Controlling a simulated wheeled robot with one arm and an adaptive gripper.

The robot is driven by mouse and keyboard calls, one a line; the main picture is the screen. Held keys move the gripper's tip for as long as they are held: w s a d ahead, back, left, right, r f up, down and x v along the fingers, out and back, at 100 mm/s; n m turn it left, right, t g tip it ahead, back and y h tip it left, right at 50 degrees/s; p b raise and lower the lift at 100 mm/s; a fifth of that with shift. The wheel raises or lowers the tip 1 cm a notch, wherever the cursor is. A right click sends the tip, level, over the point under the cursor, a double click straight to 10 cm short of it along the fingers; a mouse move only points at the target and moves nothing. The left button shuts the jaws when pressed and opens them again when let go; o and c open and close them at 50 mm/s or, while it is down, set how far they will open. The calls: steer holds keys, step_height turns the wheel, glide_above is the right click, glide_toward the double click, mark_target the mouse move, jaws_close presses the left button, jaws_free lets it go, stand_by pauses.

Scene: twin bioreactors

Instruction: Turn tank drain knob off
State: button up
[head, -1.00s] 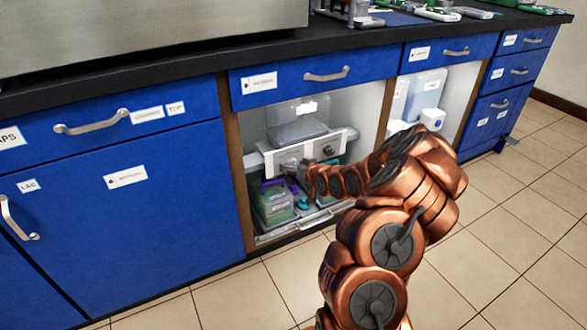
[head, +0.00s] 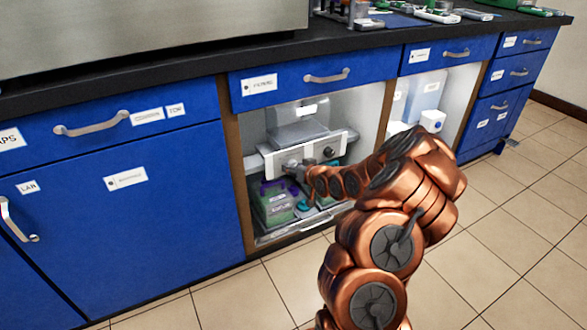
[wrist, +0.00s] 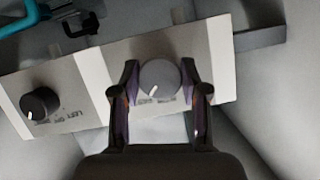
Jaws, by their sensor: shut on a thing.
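A pale control panel (head: 318,150) spans the open cupboard under the counter. It carries a dark knob (head: 328,152) on its right in the head view; the same dark knob (wrist: 40,104) is at left in the wrist view, beside small lettering. My gripper (wrist: 161,80) is shut around a grey round knob (wrist: 160,75) with a white mark pointing down and slightly left in the wrist view. In the head view my gripper (head: 292,168) is at the panel's left part, where my arm partly hides the knob. The lettering by the grey knob is too blurred to read.
A clear tank (head: 298,108) stands above the panel. Boxes with green and purple parts (head: 272,203) sit below it. Blue drawers and a blue door (head: 130,215) flank the opening. The tiled floor (head: 230,298) in front is clear.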

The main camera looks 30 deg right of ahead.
steer(key=shift+n, duration=0.3)
steer(key=shift+w+a+n+t+h+b, duration=0.1)
steer(key=shift+n+t+h+b, duration=0.25)
steer(key=shift+n+h, duration=1.35)
steer(key=shift+s+a+n+t+h+b, duration=0.15)
steer(key=shift+n+h+b, duration=0.55)
steer(key=shift+n, duration=1.65)
steer(key=shift+w+d+n+t+h+b, duration=0.15)
steer(key=shift+n+t+h+b, duration=0.15)
steer(key=shift+n+h, duration=1.5)
steer(key=shift+a+n+y, duration=0.1)
steer(key=shift+n+y, duration=0.2)
steer(key=shift+n, duration=0.05)
steer(key=o, duration=1.1)
steer(key=shift+o, duration=0.2)
